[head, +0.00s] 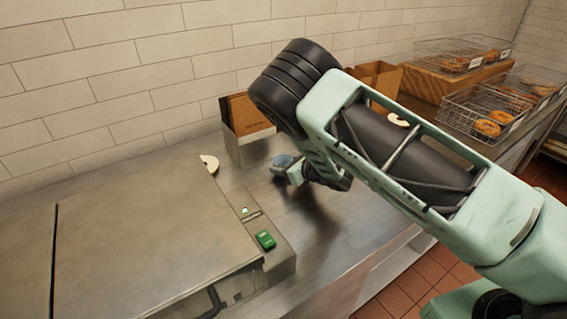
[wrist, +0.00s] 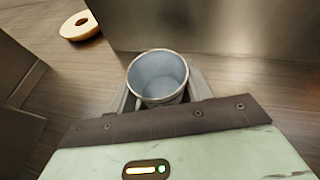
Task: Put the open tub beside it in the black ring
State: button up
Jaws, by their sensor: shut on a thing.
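The open tub (head: 284,160) is small, round and blue-grey, and shows low over the metal counter in the head view. In the wrist view the tub (wrist: 158,72) is upright with its open mouth facing the camera, and it looks empty. My gripper (head: 291,171) is shut on it, with a finger on each side in the wrist view (wrist: 160,90). I cannot tell whether the tub's base touches the counter. I cannot make out a black ring in either view; my arm hides part of the counter.
A metal box with brown contents (head: 245,145) stands just behind the gripper. A large metal appliance (head: 140,235) with green buttons fills the left. A cut bagel (head: 209,163) lies between them, also in the wrist view (wrist: 72,32). Bare counter (head: 325,225) lies in front. Wire baskets (head: 490,112) hold bagels at right.

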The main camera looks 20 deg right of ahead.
jog(key=shift+f, duration=0.1)
jog(key=shift+f, duration=0.15)
jog(key=o, duration=1)
jog(key=shift+c, duration=0.2)
